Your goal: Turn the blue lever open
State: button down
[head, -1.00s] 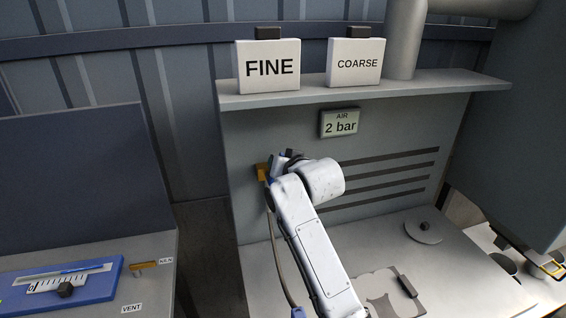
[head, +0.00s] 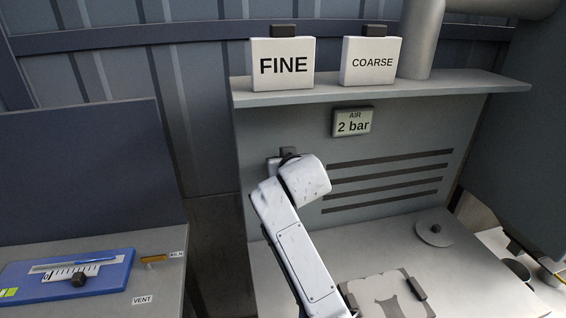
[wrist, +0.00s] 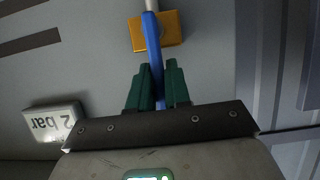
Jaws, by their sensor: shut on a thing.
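The blue lever (wrist: 152,40) shows in the wrist view as a narrow blue bar in front of a brass-coloured valve block (wrist: 172,27) on the grey panel. My gripper (wrist: 158,78) has its two green fingers shut on the lever, one on each side. In the head view my white arm reaches up to the left part of the panel and hides the lever, the valve block and the fingers. The air display (head: 352,121) reads 2 bar. It also shows upside down in the wrist view (wrist: 52,122).
A shelf (head: 380,87) above holds a FINE box (head: 283,66) and a COARSE box (head: 371,62). Dark slots (head: 388,178) lie right of my arm. A blue tray (head: 66,274) and a brass handle (head: 160,259) are on the left bench. A round disc (head: 434,228) lies at right.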

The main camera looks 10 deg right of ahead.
jog(key=shift+f, duration=0.15)
jog(key=c, duration=1.2)
grip_release()
jog(key=shift+o, duration=0.2)
jog(key=b+v, duration=0.1)
jog(key=v, duration=1)
jog(key=shift+b, duration=0.3)
jog(key=shift+w, duration=0.1)
jog(key=s+d+f+g, duration=0.3)
jog(key=s+f, duration=0.6)
jog(key=f, duration=0.1)
jog(key=s+d+f+g, duration=0.3)
jog(key=s+d+f, duration=0.1)
jog(key=s+f, duration=0.6)
jog(key=s+d+f+g, duration=0.3)
jog(key=s+d+f, duration=0.1)
jog(key=s+f, duration=0.5)
jog(key=shift+s+f+m, duration=0.4)
jog(key=shift+f, duration=0.1)
jog(key=s+d+f+g, duration=0.1)
jog(key=s+f, duration=0.1)
jog(key=s, duration=0.5)
jog(key=s+d+f+g, duration=0.1)
jog(key=s+f+g, duration=0.1)
jog(key=s, duration=0.6)
jog(key=shift+s+d+g, duration=0.15)
jog(key=shift+g, duration=0.15)
